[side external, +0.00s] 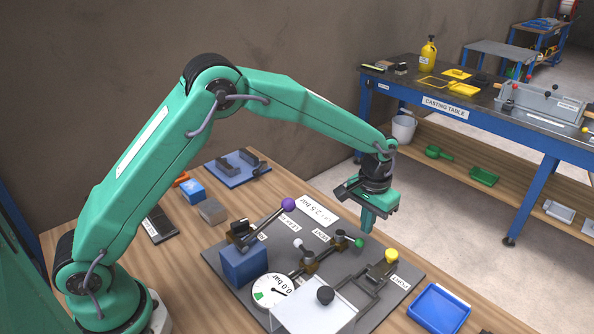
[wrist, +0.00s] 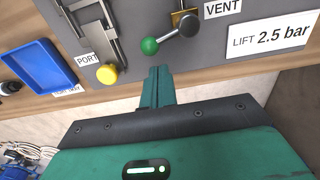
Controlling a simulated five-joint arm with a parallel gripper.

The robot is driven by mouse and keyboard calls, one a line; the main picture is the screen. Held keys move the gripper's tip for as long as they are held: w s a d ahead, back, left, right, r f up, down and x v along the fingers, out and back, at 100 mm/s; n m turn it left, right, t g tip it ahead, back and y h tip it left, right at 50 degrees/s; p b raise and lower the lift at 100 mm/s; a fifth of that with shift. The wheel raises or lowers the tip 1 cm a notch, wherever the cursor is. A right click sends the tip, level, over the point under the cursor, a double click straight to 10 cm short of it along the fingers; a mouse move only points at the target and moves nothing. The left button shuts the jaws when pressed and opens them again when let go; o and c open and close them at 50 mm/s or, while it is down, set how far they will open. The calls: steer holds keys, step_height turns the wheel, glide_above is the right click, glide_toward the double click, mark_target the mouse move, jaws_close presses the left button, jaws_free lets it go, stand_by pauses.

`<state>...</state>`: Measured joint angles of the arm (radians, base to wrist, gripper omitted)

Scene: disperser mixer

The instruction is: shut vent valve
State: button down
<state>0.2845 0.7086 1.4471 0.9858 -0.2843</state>
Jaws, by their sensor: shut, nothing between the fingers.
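The vent valve has a brass body (side external: 311,256) on the grey panel beside the VENT label (side external: 325,232). A lever with a green knob (side external: 360,243) points from it to the right in the side view. In the wrist view the green knob (wrist: 149,46) is at upper centre, joined by a short rod to a grey round part (wrist: 190,26) by the brass body (wrist: 183,14). My gripper (side external: 367,226) points down beside the green knob. Its shut, empty fingertips also show in the wrist view (wrist: 160,70), just below the knob; I cannot tell whether they touch it.
A yellow knob (side external: 391,256) stands by the PORT label, to the right. A purple-knobbed lever (side external: 288,205) rises at the panel's back. The gauge (side external: 273,290) reads 0.0 bar. A blue tray (side external: 439,308) lies right of the panel. The air around my gripper is open.

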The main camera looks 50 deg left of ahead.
step_height(320, 180, up, 4)
steer(key=shift+f, duration=0.1)
stand_by(0.4)
steer(key=s+a+r+t, duration=0.3)
steer(key=s+a+r, duration=0.6)
steer(key=s+r, duration=0.5)
steer(key=s+a+t, duration=0.1)
steer(key=s+a, duration=0.2)
steer(key=s, duration=0.5)
steer(key=s+a+t, duration=0.1)
steer(key=s+a, duration=0.2)
steer(key=s, duration=0.4)
steer(key=shift+s+r+t, duration=0.3)
steer(key=shift+s, duration=0.05)
